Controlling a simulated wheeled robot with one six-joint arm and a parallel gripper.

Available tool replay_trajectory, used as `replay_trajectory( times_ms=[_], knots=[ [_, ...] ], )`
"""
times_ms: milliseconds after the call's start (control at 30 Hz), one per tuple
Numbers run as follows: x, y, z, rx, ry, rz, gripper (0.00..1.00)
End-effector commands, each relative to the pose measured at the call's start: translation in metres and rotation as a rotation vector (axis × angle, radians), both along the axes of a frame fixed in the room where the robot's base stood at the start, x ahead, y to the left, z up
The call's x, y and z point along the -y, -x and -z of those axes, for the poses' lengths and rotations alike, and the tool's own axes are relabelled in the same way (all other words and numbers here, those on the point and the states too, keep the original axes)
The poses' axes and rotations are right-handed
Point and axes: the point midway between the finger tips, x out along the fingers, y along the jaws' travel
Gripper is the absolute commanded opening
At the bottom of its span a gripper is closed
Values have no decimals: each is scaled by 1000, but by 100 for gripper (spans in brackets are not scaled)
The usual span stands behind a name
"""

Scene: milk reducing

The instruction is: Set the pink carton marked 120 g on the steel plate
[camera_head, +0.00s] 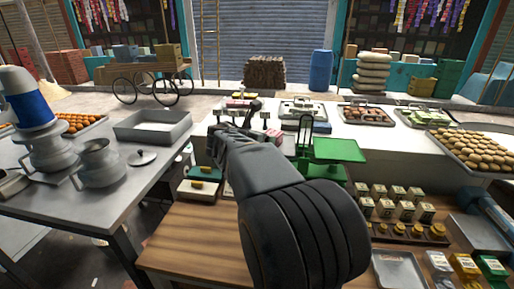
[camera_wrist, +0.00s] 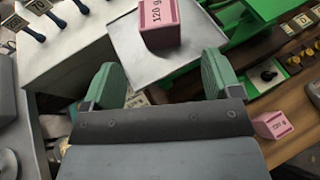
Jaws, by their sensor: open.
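The pink carton marked 120 g (camera_wrist: 160,22) shows at the top of the wrist view, cut off by the picture's edge. It rests on the square steel plate (camera_wrist: 188,53). My gripper (camera_wrist: 162,78) is open, with its green fingertips apart and nothing between them. The carton lies beyond the fingertips, clear of both. In the head view my gripper (camera_head: 222,131) is at the far end of my arm, which hides much of what lies behind it.
Another pink carton (camera_wrist: 272,125) lies right of my gripper; its marking is unclear. A green scale (camera_head: 338,150) stands right of my arm. Weights and small boxes (camera_head: 392,204) fill the right side. A metal table with jugs (camera_head: 98,165) is at left.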

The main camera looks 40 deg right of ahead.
Motion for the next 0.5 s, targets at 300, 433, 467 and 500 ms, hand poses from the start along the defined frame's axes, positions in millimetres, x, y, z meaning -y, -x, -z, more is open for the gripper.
replay_trajectory(
  times_ms=[300, 433, 467, 500],
  knots=[
    [-28, 10, 9, 143, -129, 53, 84],
    [-72, 28, 34, 403, -390, 193, 84],
    [-85, 33, 41, 470, -462, 240, 84],
    [-102, 40, 50, 555, -562, 308, 84]
  ],
)
